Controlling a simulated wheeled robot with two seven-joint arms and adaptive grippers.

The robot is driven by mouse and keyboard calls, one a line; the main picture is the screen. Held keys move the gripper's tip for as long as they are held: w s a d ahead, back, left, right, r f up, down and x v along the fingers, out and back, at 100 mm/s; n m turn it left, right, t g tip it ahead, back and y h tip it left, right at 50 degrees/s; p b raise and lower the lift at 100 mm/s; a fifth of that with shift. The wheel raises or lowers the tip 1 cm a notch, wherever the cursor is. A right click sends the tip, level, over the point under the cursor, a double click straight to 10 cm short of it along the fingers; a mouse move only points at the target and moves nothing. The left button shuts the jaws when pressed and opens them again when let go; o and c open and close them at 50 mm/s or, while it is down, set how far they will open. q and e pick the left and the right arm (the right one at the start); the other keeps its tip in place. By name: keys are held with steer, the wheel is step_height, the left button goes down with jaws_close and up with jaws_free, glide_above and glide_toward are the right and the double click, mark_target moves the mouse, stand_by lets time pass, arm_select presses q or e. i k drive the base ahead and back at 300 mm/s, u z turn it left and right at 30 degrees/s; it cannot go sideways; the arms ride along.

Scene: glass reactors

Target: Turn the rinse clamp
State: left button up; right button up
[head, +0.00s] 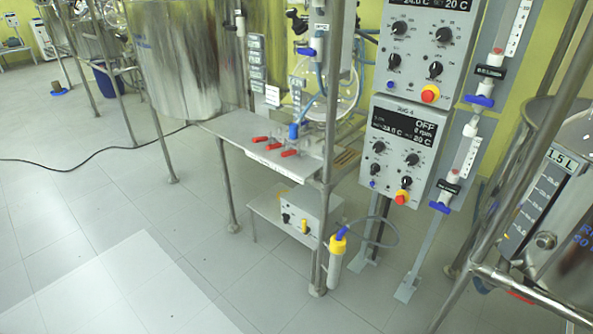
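Three red-handled clamps or valves sit in a row along the front of a metal shelf: a left one (260,139), a middle one (273,146) and a right one (290,153). Small labels along the shelf edge are too small to read, so I cannot tell which, if any, is the rinse clamp. A blue fitting (293,131) with a blue hose stands behind the right one. Neither of my grippers is in view.
The metal shelf (225,124) is carried by upright steel posts (333,90). Control boxes (403,148) hang to its right. A yellow-capped cylinder (335,262) hangs at the front post. A large steel vessel (185,60) stands behind left. The tiled floor (100,215) at front left is clear.

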mark_target(275, 146)
steer(key=u, duration=0.75)
steer(key=i, duration=1.6)
steer(key=z, duration=1.5)
